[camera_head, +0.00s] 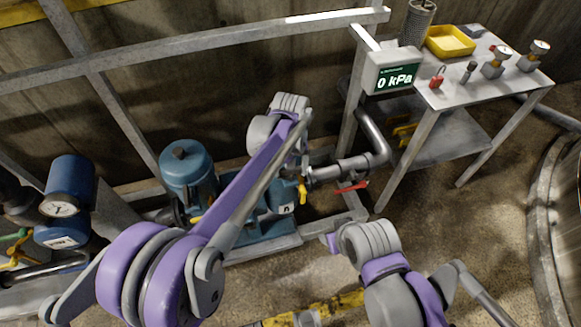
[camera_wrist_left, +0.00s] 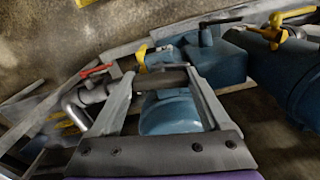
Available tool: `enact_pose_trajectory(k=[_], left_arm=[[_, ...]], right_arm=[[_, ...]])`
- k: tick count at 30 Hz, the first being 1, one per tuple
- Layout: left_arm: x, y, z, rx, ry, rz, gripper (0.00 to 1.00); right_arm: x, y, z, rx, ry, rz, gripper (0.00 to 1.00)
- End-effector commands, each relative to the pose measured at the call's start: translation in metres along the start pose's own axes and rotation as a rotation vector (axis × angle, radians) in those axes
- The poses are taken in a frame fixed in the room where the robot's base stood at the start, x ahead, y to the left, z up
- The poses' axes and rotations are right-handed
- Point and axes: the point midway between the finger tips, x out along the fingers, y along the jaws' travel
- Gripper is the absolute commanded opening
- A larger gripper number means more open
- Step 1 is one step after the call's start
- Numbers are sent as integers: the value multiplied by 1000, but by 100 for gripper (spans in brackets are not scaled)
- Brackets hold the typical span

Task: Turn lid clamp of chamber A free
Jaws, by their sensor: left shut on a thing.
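My left gripper (camera_wrist_left: 160,82) has its two fingers apart with a short grey-brown bar (camera_wrist_left: 160,78) spanning between the fingertips, and it is shut on this bar. In the head view my left arm reaches up across the middle, and its wrist hangs over the blue pump, with the gripper (camera_head: 304,160) small and partly hidden by the arm. I cannot make out the lid clamp of chamber A or its label in either view. Parts of my right arm show at the lower right of the head view, but its fingers do not show.
A blue pump (camera_head: 187,167) stands behind my left arm. A grey pipe (camera_head: 345,172) with a red lever (camera_head: 352,187) runs to its right. A display (camera_head: 393,76) reads 0 kPa beside a table (camera_head: 440,98) with a yellow tray (camera_head: 450,52). Open floor lies front right.

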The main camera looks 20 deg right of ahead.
Motion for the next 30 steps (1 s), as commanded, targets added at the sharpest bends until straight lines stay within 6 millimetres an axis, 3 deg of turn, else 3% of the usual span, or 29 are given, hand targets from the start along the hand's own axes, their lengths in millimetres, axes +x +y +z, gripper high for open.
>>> enact_pose_trajectory(k=[12, 27, 28, 30], left_arm=[[-1, 0, -1, -164, 3, 0, 24], [-1, 0, -1, -181, 3, 0, 24], [-1, 0, -1, -180, 3, 0, 83], [-1, 0, -1, -180, 3, 1, 92]], right_arm=[[-1, 0, -1, 0, 0, 0, 51], [-1, 0, -1, 0, 0, 0, 51], [-1, 0, -1, 0, 0, 0, 51], [-1, 0, -1, 0, 0, 0, 51]])
